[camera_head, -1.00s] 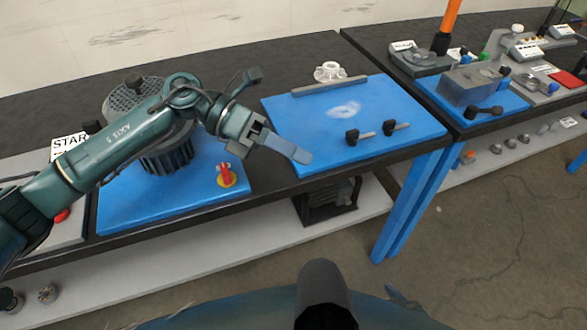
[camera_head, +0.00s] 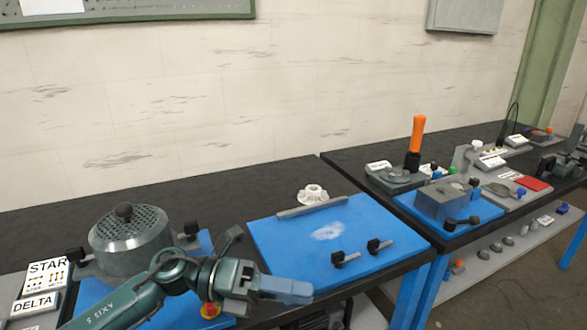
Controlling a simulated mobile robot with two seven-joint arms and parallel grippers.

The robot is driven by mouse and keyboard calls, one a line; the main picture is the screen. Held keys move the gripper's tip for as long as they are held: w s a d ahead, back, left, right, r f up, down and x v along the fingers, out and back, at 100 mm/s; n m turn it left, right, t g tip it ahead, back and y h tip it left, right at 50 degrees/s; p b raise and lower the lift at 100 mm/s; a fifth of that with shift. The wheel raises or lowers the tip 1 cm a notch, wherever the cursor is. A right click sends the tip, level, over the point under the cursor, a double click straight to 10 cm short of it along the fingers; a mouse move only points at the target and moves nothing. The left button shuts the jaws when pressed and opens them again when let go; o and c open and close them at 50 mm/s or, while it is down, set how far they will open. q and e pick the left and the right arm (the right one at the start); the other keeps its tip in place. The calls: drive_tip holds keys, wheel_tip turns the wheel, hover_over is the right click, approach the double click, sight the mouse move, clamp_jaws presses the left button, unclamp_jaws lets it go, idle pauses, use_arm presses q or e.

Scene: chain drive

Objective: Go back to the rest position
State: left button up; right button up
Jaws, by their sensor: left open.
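My left arm comes in from the bottom left, and my left gripper (camera_head: 284,291) is open and appears empty. In the picture it lies over the front edge of the blue plate (camera_head: 290,240) in the middle of the bench. A grey drum-like housing (camera_head: 128,240) with a perforated top and dark knob stands on the left blue mat, behind my left arm. A white flanged part (camera_head: 312,195) sits behind the grey bar (camera_head: 312,208) on the middle plate. My right gripper is not in view.
Two black-headed pins (camera_head: 377,246) lie on the middle plate. START and DELTA signs (camera_head: 35,303) stand at the left. On the right bench are an orange-handled tool (camera_head: 418,134), a grey block (camera_head: 445,200) and a red pad (camera_head: 531,183). A gap shows between the benches.

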use_arm(q)
drive_tip(key=w+a+f+n+t+y, duration=0.1)
drive_tip(key=a+f+n+t+y, duration=0.35)
drive_tip(key=n+t, duration=0.8)
drive_tip(key=w+a+f+n+t+y, duration=0.15)
drive_tip(key=f+n+t, duration=0.55)
drive_tip(key=n, duration=1.1)
drive_tip(key=s+a+f+n+g+y, duration=0.3)
drive_tip(key=s+a+f+n+y, duration=0.1)
drive_tip(key=s+f, duration=0.3)
drive_tip(key=s+a+f+n+g+y, duration=0.3)
drive_tip(key=s+f+n, duration=0.3)
drive_tip(key=f, duration=0.4)
drive_tip(key=shift+s+a+y, duration=0.4)
drive_tip(key=shift+a+y, duration=0.1)
drive_tip(key=shift+a, duration=0.2)
drive_tip(key=shift+g, duration=0.25)
